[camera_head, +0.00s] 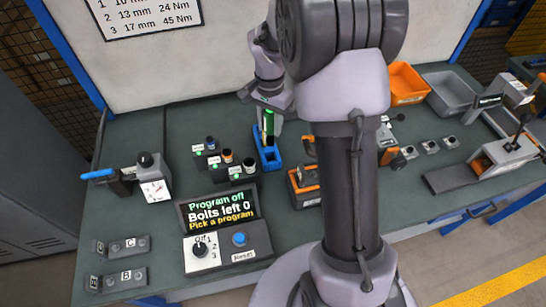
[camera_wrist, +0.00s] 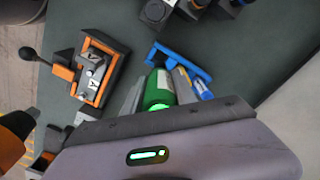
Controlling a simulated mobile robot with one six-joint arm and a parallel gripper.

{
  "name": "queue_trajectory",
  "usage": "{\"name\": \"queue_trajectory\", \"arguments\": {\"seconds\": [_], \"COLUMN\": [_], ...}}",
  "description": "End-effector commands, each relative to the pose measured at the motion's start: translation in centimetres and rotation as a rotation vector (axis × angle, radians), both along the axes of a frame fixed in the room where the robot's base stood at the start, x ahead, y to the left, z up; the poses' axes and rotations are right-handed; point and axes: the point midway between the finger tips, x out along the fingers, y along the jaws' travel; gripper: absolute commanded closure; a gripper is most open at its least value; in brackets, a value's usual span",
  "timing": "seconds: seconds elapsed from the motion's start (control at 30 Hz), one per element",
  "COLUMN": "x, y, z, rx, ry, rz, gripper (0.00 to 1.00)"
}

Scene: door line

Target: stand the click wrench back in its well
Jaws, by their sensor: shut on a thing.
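My gripper (camera_head: 268,116) is shut on an upright green cylinder, which I take to be the click wrench (camera_head: 269,124). In the wrist view the green handle (camera_wrist: 158,88) sits between my two grey fingers (camera_wrist: 160,98). The blue well (camera_head: 269,158) stands on the bench right at the wrench. In the wrist view the blue well (camera_wrist: 180,58) shows just beyond and beside the handle. The wrench's lower end is hidden, so I cannot tell whether it is inside the well or above it.
Several sockets in black holders (camera_head: 213,162) stand left of the well. A control box (camera_head: 222,230) reads "Program off, Bolts left 0". An orange-and-black fixture (camera_head: 303,187) stands to the right. A gauge with a blue handle (camera_head: 152,180) is at left. Orange (camera_head: 407,82) and grey bins (camera_head: 452,93) stand behind.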

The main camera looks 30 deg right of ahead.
Motion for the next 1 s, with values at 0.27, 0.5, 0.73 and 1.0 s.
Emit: {"name": "queue_trajectory", "arguments": {"seconds": [0.27,0.5,0.73,1.0], "x": [0.0,-0.1,0.0,0.0], "y": [0.0,0.0,0.0,0.0], "z": [-5.1,-10.1,-10.6,-10.9], "rx": [0.000,0.001,0.000,0.000], "ry": [0.001,0.001,-0.001,-0.001], "rz": [0.002,0.002,0.002,0.003], "gripper": [1.00,1.00,1.00,0.49]}}
